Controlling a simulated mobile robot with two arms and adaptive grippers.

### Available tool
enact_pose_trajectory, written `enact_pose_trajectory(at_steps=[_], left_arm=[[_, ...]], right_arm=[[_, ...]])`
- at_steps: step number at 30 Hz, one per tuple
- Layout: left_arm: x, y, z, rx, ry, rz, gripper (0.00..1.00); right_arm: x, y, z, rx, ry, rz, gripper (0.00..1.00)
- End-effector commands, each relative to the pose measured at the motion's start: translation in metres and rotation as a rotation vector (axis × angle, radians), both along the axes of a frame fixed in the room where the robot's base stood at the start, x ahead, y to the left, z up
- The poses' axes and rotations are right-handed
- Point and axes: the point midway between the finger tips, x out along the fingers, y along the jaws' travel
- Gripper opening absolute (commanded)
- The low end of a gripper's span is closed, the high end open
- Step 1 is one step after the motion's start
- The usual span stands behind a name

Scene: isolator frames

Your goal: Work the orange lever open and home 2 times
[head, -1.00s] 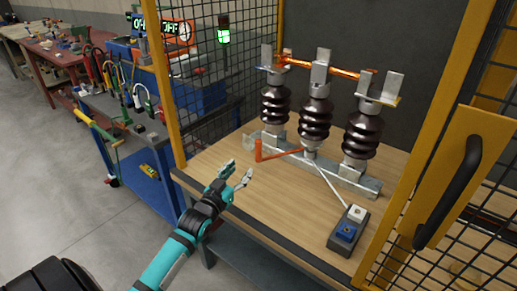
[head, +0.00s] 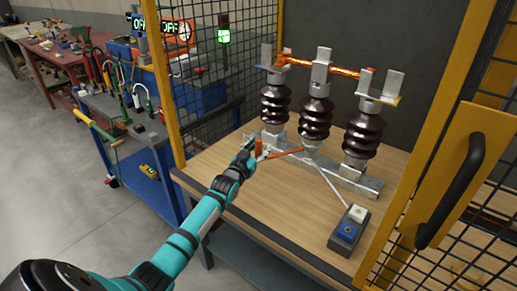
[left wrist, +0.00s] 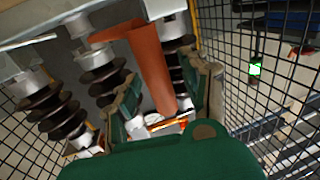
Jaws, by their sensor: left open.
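The orange lever (head: 284,154) lies low in front of the three dark insulators, with its upright handle at the left end. My left gripper (head: 256,149) is at that handle, its fingers open on either side. In the left wrist view the orange handle (left wrist: 152,65) stands between the two green fingertips (left wrist: 160,105), with a gap visible on at least one side. An orange bar (head: 330,67) spans the tops of the insulators (head: 315,115). My right gripper is not in view.
A small grey box with blue and white buttons (head: 348,230) sits on the wooden bench (head: 285,205) at the front right. Mesh panels (head: 215,75) with yellow posts (head: 163,85) bound the cell.

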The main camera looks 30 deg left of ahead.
Motion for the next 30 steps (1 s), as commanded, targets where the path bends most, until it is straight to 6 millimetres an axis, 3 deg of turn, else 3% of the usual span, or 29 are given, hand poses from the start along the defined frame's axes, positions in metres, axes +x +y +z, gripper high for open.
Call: enact_pose_trajectory(at_steps=[2, 13, 30], left_arm=[[-0.0002, 0.0, -0.0001, 0.0, 0.0, 0.0, 0.46], [-0.0004, -0.0002, -0.0004, -0.001, 0.001, 0.0, 0.0], [-0.0011, 0.0017, -0.0014, 0.0, 0.003, 0.003, 0.0]], right_arm=[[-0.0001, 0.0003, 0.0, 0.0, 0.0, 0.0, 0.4], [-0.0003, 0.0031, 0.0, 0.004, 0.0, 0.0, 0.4], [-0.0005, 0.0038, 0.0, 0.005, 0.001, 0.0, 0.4]])
